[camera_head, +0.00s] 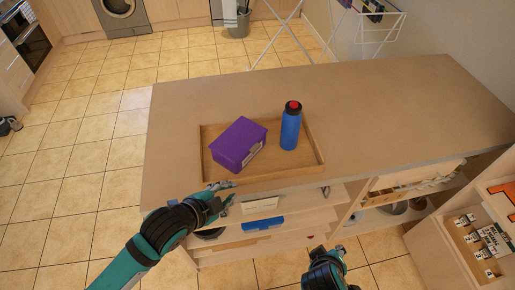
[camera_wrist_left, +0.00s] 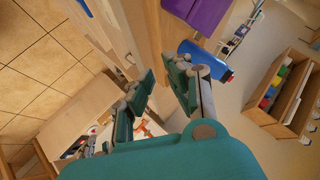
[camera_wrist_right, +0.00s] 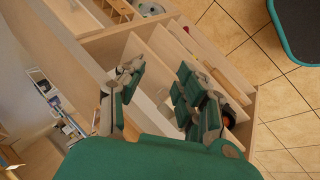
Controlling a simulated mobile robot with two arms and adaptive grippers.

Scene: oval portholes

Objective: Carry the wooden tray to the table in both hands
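The wooden tray (camera_head: 309,169) lies flat on the brown top of a long counter (camera_head: 380,100), near its front edge. In it are a purple box (camera_head: 238,143) and an upright blue bottle (camera_head: 290,130) with a red and black cap. My left gripper (camera_head: 228,194) is open and empty, just in front of the tray's near left side. Its spread fingers also show in the left wrist view (camera_wrist_left: 160,70). My right gripper (camera_head: 328,256) is lower and farther from the tray, in front of the counter. Its fingers are apart in the right wrist view (camera_wrist_right: 158,72). I cannot identify a separate table.
Open shelves under the counter hold a blue item (camera_head: 263,223) and other things. A shelf unit with small bottles (camera_head: 483,240) stands at the right. A drying rack (camera_head: 367,20) and a grey bin (camera_head: 238,22) are behind.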

